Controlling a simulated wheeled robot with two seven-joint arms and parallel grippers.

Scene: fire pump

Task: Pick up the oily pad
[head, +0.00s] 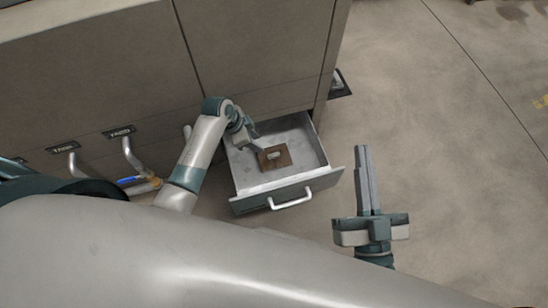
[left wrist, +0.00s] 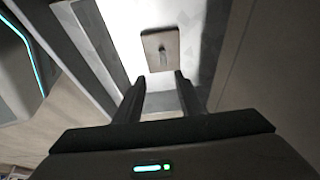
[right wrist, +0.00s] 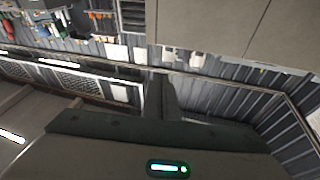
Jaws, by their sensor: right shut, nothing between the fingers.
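The oily pad (head: 284,161) is a brown square with a small light grip on top. It lies flat inside the open drawer (head: 314,146). The pad also shows in the left wrist view (left wrist: 150,41), just beyond the fingertips. My left gripper (head: 258,147) reaches into the drawer at the pad's upper left edge. In the left wrist view its two fingers (left wrist: 158,82) stand apart with nothing between them. I cannot tell whether they touch the pad. My right gripper (head: 363,150) is shut and empty, to the right of the drawer; its closed fingers show in the right wrist view (right wrist: 158,78).
The drawer front has a metal handle (head: 290,200). The drawer walls stand around the pad. The cabinet (head: 110,75) rises behind, with a pipe and blue-handled valve (head: 129,181) at left. Bare floor (head: 430,110) lies open to the right.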

